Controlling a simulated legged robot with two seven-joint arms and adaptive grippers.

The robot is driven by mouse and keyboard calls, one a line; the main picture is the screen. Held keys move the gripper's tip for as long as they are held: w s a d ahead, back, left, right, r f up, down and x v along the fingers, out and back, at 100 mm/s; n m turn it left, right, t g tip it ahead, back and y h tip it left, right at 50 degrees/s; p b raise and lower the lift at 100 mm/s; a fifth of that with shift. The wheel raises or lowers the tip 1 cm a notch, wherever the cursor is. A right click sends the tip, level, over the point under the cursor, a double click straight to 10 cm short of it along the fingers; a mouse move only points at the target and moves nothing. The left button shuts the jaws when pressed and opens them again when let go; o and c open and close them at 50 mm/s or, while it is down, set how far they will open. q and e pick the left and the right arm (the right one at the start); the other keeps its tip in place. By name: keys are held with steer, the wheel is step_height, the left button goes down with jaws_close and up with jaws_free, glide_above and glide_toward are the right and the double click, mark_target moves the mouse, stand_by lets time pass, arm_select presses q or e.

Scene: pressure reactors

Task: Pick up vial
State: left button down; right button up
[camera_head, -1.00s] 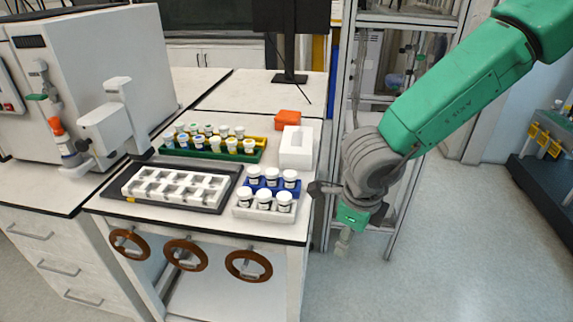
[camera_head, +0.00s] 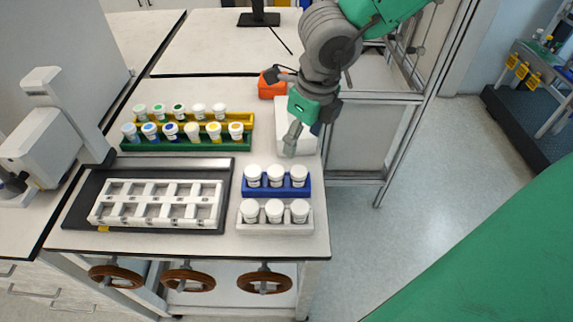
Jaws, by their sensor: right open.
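Several small white-bodied vials stand in racks on the bench. A yellow rack (camera_head: 228,121) holds a row with green and white caps. In front of it a green rack (camera_head: 185,146) holds a row with white, blue and yellow caps, such as a blue-capped vial (camera_head: 149,131). A blue rack (camera_head: 276,190) holds three white-capped vials (camera_head: 276,175). A white rack (camera_head: 275,228) holds three more white-capped vials (camera_head: 275,210). My right gripper (camera_head: 291,147) is open and empty, pointing down above the bench behind the blue rack. My left gripper is out of view.
A white slotted tray (camera_head: 157,203) lies on a dark plate at the front left. A white box (camera_head: 283,117) stands behind my right gripper, with an orange item (camera_head: 272,86) farther back. A grey machine (camera_head: 30,60) stands left. The back bench is mostly clear.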

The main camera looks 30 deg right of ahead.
mark_target(299, 171)
steer(key=f, duration=0.5)
steer(key=f+b, duration=0.1)
steer(key=f, duration=0.1)
steer(key=shift+w+f, duration=0.2)
steer(key=shift+w, duration=0.1)
steer(key=f, duration=0.4)
steer(key=shift+w+d+f, duration=0.2)
steer(key=shift+w, duration=0.05)
steer(key=shift+w+f+b, duration=0.25)
steer(key=shift+f+b, duration=0.05)
steer(key=shift+f, duration=0.25)
steer(key=shift+s+r, duration=0.1)
steer(key=c, duration=1.1)
